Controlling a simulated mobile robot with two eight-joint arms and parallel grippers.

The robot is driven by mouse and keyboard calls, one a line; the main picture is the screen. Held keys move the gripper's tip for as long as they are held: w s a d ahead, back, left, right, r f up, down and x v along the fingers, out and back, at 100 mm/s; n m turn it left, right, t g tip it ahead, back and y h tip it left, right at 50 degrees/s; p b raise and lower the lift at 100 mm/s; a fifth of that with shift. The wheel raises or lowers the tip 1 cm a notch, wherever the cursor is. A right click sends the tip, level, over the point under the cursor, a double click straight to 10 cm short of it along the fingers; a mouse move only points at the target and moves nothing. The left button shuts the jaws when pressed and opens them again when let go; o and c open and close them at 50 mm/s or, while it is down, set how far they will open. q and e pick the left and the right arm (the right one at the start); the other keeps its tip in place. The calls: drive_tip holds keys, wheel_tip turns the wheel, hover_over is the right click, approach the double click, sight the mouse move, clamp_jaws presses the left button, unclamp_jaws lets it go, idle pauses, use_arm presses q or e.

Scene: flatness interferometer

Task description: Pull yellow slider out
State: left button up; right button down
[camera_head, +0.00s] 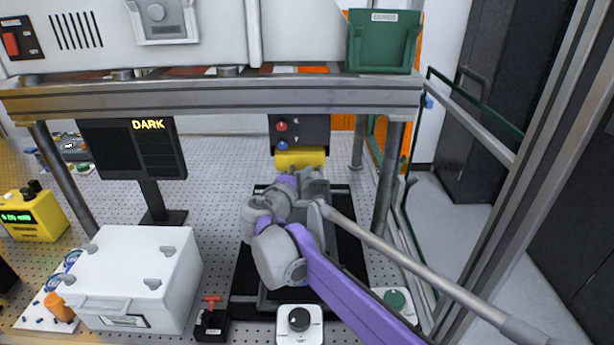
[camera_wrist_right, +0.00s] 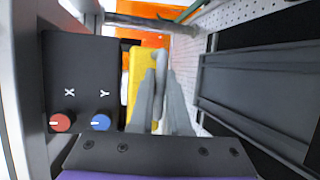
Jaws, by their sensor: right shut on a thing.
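The yellow slider (camera_head: 300,160) sits under the dark box with the red and blue knobs. It also shows in the wrist view as a yellow strip (camera_wrist_right: 138,75) beside that box. My right gripper (camera_head: 309,174) is right in front of the slider. In the wrist view its two grey fingers (camera_wrist_right: 163,75) are close together at the yellow part, shut on a slim grey piece there that looks like the slider's handle. The fingers and wrist hide part of the slider in the head view. My left gripper is not in view.
The dark box with X and Y knobs (camera_head: 300,128) hangs under the metal beam (camera_head: 220,98). A monitor reading DARK (camera_head: 130,150) stands left. A white case (camera_head: 135,275) and a black-knob unit (camera_head: 299,322) are nearer. A post (camera_head: 388,175) rises right of the gripper.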

idle(0.6)
drive_tip(key=s, duration=1.2)
drive_tip(key=shift+p, duration=0.3)
drive_tip(key=c, duration=0.9)
unclamp_jaws()
drive_tip(key=b+v, duration=0.1)
drive_tip(key=v, duration=1)
